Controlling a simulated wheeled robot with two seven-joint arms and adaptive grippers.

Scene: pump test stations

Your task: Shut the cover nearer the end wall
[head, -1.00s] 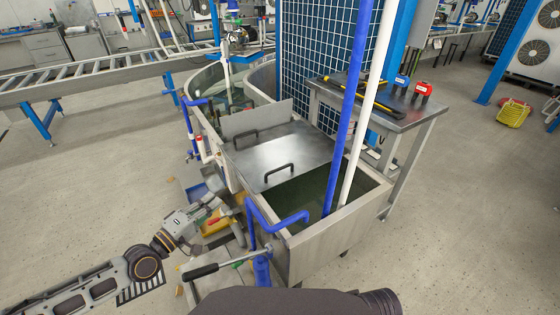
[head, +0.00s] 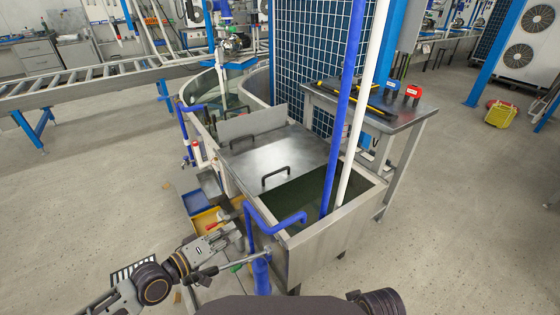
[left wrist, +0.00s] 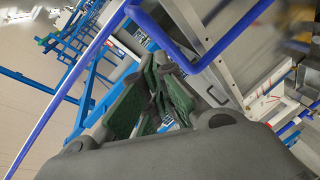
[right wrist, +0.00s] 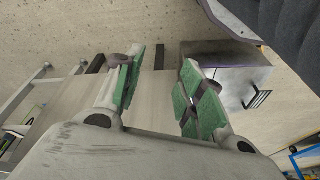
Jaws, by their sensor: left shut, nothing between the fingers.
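A steel tank (head: 336,226) stands in the middle of the head view. A flat steel cover (head: 290,151) with a black handle (head: 277,176) lies over its middle. Behind it a second steel plate (head: 253,121) stands tilted up, with another black handle (head: 242,141) near its foot. The tank's near end is uncovered and shows dark liquid (head: 306,192). My left gripper (head: 236,235) is shut and empty, low beside the tank's left side near a blue pipe (head: 284,224). My right gripper (right wrist: 160,92) is open and empty in the right wrist view, outside the head view.
A blue pole (head: 344,110) and a white pole (head: 359,110) rise at the tank's right side. A steel table (head: 400,124) with tools stands beyond them. Yellow and blue bins (head: 203,220) lie left of the tank.

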